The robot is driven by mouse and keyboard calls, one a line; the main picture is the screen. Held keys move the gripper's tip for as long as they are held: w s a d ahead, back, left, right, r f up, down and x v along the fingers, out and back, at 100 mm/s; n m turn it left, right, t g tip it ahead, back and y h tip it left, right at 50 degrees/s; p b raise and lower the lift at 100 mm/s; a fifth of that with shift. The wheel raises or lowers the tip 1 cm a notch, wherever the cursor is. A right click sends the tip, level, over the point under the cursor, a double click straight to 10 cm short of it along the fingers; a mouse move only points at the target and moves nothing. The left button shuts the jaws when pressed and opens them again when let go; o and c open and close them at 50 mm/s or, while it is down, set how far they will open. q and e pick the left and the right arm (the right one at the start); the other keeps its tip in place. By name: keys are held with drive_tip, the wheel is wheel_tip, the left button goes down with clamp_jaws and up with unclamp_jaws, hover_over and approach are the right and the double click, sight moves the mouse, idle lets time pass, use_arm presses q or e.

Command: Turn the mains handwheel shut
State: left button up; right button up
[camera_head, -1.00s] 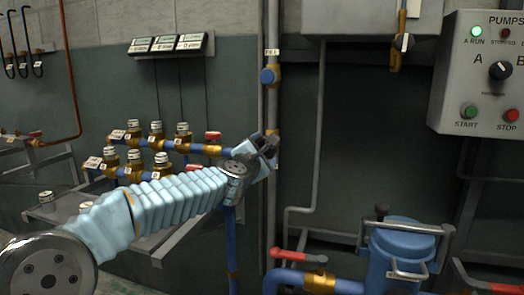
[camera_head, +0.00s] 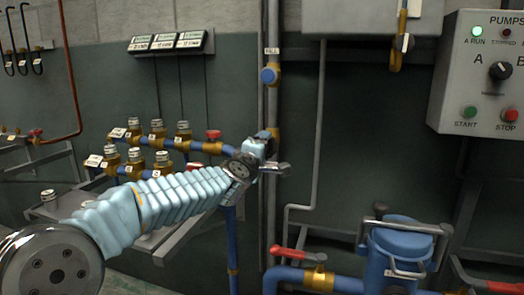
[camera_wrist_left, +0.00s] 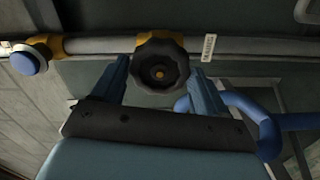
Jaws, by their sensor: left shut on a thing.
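The mains handwheel is a dark, scalloped wheel (camera_wrist_left: 160,65) on a brass fitting of a grey pipe, in the upper middle of the left wrist view. My left gripper (camera_wrist_left: 162,84) has one finger on each side of the wheel and is shut on it. In the head view my left gripper (camera_head: 275,160) is at the vertical pipe, just below a brass fitting (camera_head: 273,133). There the gripper hides most of the wheel. My right gripper is in neither view.
A blue-capped fitting (camera_head: 269,75) sits higher on the same pipe (camera_head: 272,105). Brass valves on blue pipes (camera_head: 160,145) stand left, behind my arm. A red lever (camera_head: 295,255) and blue housing (camera_head: 400,255) are lower right. A pump panel (camera_head: 480,75) hangs upper right.

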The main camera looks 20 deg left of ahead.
use_arm(q)
drive_tip(key=shift+f, duration=0.15)
drive_tip(key=m, duration=0.5)
drive_tip(key=o, duration=1.1)
drive_tip(key=shift+c, duration=0.2)
drive_tip(key=s, duration=0.7)
drive_tip(key=shift+a+b, duration=0.15)
drive_tip(key=shift+b, duration=0.15)
